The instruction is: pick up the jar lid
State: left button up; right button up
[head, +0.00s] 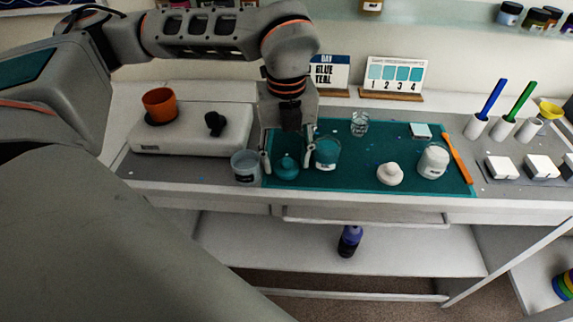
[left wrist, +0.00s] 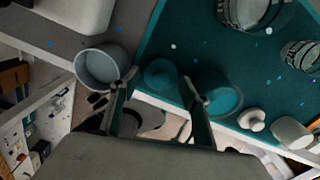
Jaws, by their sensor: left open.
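A small teal lid (head: 286,168) with a knob on top sits near the front left of the teal mat. It also shows in the left wrist view (left wrist: 160,76). A white lid-like piece with a knob (head: 390,175) sits farther right on the mat; which one is the jar lid is not labelled. My left gripper (head: 288,157) is open and points down, with one finger on each side of the teal lid. No grip on the lid shows. In the left wrist view the fingertips (left wrist: 162,86) straddle it. My right gripper is not in view.
A grey cup (head: 246,167) stands close left of the teal lid, and a jar of teal liquid (head: 327,155) close right. A clear glass (head: 359,124), a white jar (head: 433,161) and an orange stick (head: 459,158) are farther right. The mat's front edge (head: 340,189) is near.

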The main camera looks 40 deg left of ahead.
pick_arm(q)
jog(key=shift+f, duration=0.35)
jog(key=c, duration=0.5)
jog(key=shift+r, duration=0.2)
